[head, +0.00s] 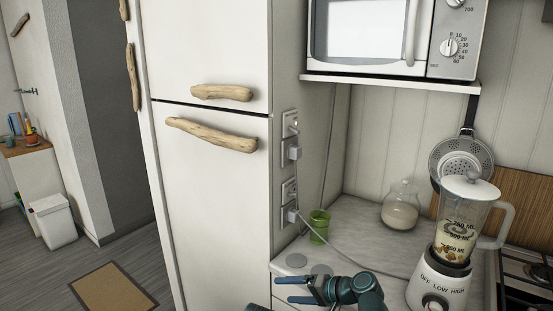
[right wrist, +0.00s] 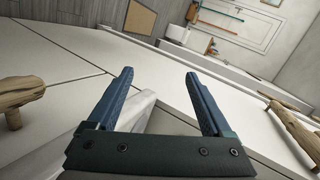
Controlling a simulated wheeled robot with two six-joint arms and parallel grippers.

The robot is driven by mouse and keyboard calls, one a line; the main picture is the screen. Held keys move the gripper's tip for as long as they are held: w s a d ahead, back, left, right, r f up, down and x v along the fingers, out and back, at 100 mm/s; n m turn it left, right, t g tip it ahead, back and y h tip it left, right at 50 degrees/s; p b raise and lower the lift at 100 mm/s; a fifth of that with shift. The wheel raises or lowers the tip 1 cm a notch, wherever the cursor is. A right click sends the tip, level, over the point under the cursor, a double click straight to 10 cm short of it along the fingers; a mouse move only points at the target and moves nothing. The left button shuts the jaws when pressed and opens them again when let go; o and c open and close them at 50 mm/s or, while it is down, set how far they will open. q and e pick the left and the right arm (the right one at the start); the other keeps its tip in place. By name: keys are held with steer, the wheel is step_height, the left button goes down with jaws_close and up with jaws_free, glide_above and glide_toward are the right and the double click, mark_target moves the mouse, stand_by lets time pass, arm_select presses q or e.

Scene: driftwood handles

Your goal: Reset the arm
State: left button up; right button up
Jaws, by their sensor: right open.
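My right gripper (head: 298,289) shows at the bottom of the head view, in front of the counter's left front corner. It also shows in the right wrist view (right wrist: 160,100), with its two blue fingers wide apart and nothing between them. My left gripper is not clearly in view; only a small dark teal piece of mine shows at the bottom edge of the head view. The white fridge (head: 215,220) has driftwood handles, an upper one (head: 222,93) and a lower one (head: 211,134). The right gripper is apart from both handles.
On the counter (head: 352,240) are a green cup (head: 319,226), a glass jar (head: 400,207) and a blender (head: 452,245). A microwave (head: 390,38) sits on a shelf above. A stove (head: 528,285) is at the right. A white bin (head: 54,221) and a mat (head: 113,290) are on the floor at the left.

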steer(key=s+d+f+n+g+h, duration=0.4)
steer(key=s+d+f+g+h, duration=0.1)
steer(key=s+d+f+h, duration=0.65)
steer(key=s+a+r+n+g+h+p, duration=0.1)
steer(key=s+a+r+n+p, duration=0.2)
steer(key=s+a+r+p, duration=0.3)
steer(key=a+p, duration=0.1)
steer(key=a, duration=0.2)
steer(key=shift+s+a+r, duration=0.15)
steer(key=shift+s, duration=0.15)
stand_by(0.6)
